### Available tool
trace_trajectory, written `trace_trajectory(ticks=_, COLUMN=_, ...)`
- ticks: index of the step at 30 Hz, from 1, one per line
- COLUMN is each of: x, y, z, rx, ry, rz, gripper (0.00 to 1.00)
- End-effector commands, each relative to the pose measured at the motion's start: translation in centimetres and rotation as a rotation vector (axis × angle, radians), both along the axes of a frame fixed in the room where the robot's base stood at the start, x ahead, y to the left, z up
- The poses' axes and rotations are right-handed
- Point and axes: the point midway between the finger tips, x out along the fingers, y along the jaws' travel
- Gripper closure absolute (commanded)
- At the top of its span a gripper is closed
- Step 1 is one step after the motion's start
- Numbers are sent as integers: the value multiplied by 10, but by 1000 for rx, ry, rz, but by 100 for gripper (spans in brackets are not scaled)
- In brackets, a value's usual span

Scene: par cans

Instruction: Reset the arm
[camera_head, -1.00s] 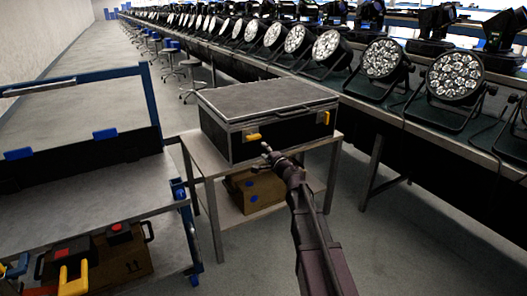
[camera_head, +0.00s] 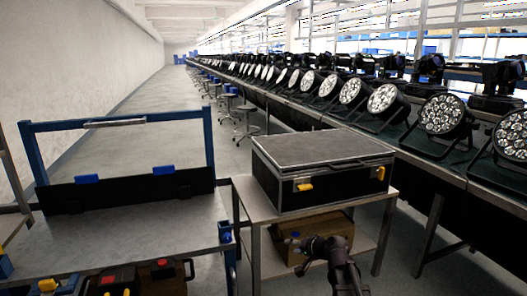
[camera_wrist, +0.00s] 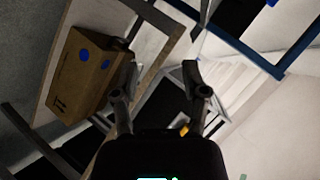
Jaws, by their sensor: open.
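My gripper (camera_head: 306,243) shows at the lower middle of the head view, in front of the small table's lower shelf and below the black case. My arm rises to it from the bottom edge. In the wrist view my gripper (camera_wrist: 160,80) has its two fingers well apart, with nothing between them. Beyond the fingers is a blurred, tilted view of table frames and the case's edge.
A black case (camera_head: 318,148) with yellow latches stands on a small table (camera_head: 243,190). A cardboard box (camera_head: 330,228) sits on its lower shelf; it also shows in the wrist view (camera_wrist: 85,75). A blue-framed workbench (camera_head: 120,235) is left. Par cans (camera_head: 385,98) line the bench right.

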Motion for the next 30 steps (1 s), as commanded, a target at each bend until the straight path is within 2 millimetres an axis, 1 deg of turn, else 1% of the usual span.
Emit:
trace_trajectory(ticks=1, x=-18, y=3, z=-10, rx=-59, ry=34, rz=39, gripper=43)
trace_trajectory(ticks=6, x=-67, y=0, z=-44, rx=-265, ry=164, rz=158, gripper=43)
trace_trajectory(ticks=12, x=-125, y=-18, z=-74, rx=-498, ry=337, rz=261, gripper=43)
trace_trajectory(ticks=15, x=-147, y=-29, z=-81, rx=-587, ry=407, rz=290, gripper=43)
trace_trajectory(ticks=18, x=-164, y=-38, z=-86, rx=-655, ry=466, rz=309, gripper=43)
trace_trajectory(ticks=25, x=-195, y=-57, z=-91, rx=-776, ry=575, rz=333, gripper=43)
trace_trajectory(ticks=29, x=-211, y=-67, z=-92, rx=-836, ry=632, rz=340, gripper=43)
trace_trajectory(ticks=30, x=-210, y=-67, z=-85, rx=-838, ry=635, rz=340, gripper=43)
